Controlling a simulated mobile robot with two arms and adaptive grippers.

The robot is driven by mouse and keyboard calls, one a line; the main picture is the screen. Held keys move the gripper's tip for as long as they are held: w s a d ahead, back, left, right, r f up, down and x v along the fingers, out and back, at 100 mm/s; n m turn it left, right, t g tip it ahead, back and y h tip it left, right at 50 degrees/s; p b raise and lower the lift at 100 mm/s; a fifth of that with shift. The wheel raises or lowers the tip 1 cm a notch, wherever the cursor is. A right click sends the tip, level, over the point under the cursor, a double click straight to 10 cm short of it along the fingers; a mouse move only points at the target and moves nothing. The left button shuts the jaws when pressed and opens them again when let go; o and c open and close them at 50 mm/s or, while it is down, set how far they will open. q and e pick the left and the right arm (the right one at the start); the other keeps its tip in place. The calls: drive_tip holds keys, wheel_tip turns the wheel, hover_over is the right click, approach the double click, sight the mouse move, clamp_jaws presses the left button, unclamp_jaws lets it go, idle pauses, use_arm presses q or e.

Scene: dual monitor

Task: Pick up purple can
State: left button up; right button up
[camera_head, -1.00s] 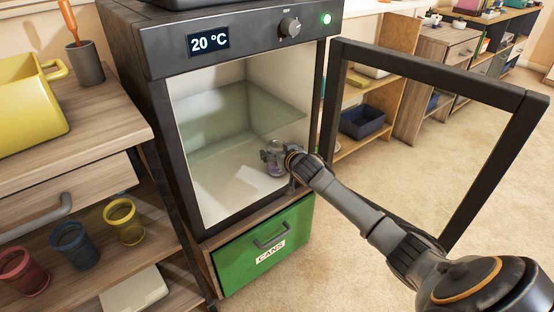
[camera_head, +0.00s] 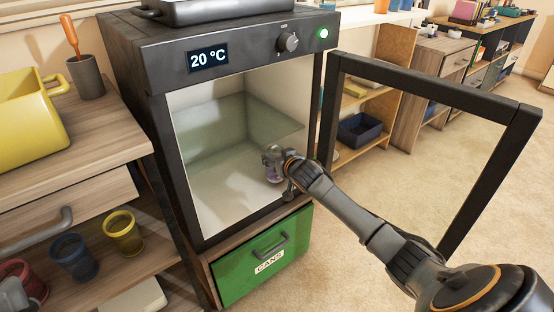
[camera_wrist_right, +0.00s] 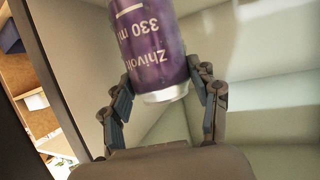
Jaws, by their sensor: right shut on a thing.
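The purple can (camera_head: 273,175) is inside the open cabinet with the glass door, near its front right opening. In the right wrist view the can (camera_wrist_right: 150,45) shows white upside-down lettering and a silver end. My right gripper (camera_head: 276,166) is shut on the can, with a finger on each side of it, as the right wrist view (camera_wrist_right: 165,85) also shows. I cannot tell whether the can touches the cabinet floor. A small grey part at the lower left edge of the head view looks like my left gripper (camera_head: 12,296); its fingers cannot be made out.
The glass-paned door (camera_head: 440,95) stands wide open to the right of my right arm. A green drawer marked CANS (camera_head: 250,268) is shut below the cabinet (camera_head: 185,170). A wooden shelf unit (camera_head: 95,150) with several coloured cups stands left. Carpet is clear on the right.

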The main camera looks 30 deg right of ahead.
drive_tip(key=shift+s+a+r+p, duration=0.1)
drive_tip(key=shift+s+r+p, duration=0.15)
drive_tip(key=shift+r, duration=0.25)
drive_tip(key=shift+s+a+r+p, duration=0.1)
drive_tip(key=shift+r+p, duration=0.2)
drive_tip(key=shift+r, duration=0.2)
use_arm(q)
drive_tip(key=w+d+f+g+y+p, duration=0.1)
drive_tip(key=w+f+g+y+p, duration=0.2)
drive_tip(key=w+f+g, duration=0.7)
wheel_tip(320, 180, down, 13)
drive_tip(key=s+a+g+y+p, duration=0.2)
drive_tip(key=g, duration=0.5)
drive_tip(key=shift+s+a+f+n+y, duration=0.2)
drive_tip(key=shift+s+n+y, duration=0.1)
drive_tip(key=shift+s+y, duration=0.1)
use_arm(e)
drive_tip(key=s+a, duration=0.3)
drive_tip(key=s, duration=1.4)
drive_tip(key=shift+a, duration=0.2)
use_arm(q)
drive_tip(key=shift+w, duration=0.1)
use_arm(e)
drive_tip(key=shift+w+a, duration=0.1)
